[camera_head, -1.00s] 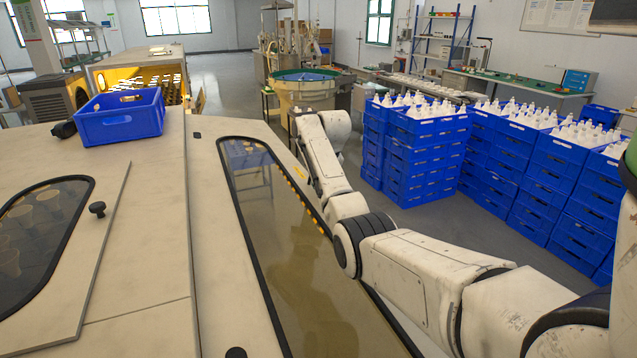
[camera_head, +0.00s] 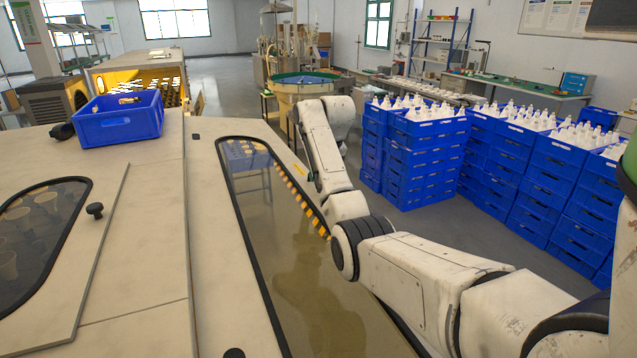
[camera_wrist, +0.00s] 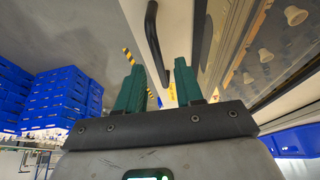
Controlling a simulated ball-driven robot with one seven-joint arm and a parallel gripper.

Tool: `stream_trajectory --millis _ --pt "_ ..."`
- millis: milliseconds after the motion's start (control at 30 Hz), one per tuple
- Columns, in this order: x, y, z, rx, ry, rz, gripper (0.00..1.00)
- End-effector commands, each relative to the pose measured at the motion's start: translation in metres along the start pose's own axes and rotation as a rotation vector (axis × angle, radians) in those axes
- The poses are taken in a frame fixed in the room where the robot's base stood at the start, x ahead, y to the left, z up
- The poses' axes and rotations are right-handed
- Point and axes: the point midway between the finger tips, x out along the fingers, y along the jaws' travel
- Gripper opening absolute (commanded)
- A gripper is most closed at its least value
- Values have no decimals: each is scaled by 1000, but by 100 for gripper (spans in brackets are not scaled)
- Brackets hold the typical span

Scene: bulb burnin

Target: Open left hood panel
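A beige hood panel (camera_head: 205,205) with a long black-framed window (camera_head: 285,255) lies beside my arm in the head view. Another beige panel (camera_head: 95,255) with a dark window (camera_head: 45,215) and a black knob (camera_head: 95,210) is at the left. I cannot tell which one is the left hood panel. In the wrist view, a black bar handle (camera_wrist: 153,40) stands on a pale panel (camera_wrist: 177,32), just beyond my fingertips. My gripper (camera_wrist: 157,70) has its two green fingers apart with nothing visibly held. The head view does not show my gripper.
A blue crate (camera_head: 118,118) sits on top of the machine. Stacked blue crates of white bulbs (camera_head: 415,150) stand on the right, with grey floor between them and my arm. In the wrist view, bulbs (camera_wrist: 265,55) show behind glass at the right.

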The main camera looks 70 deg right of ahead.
Motion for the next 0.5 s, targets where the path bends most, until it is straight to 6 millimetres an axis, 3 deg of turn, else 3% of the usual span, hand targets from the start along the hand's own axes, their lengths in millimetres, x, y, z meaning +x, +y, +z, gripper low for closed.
stream_trajectory --millis 200,500 --pt "-40 0 0 0 4 0 36" --pt "-63 1 0 1 0 1 36"
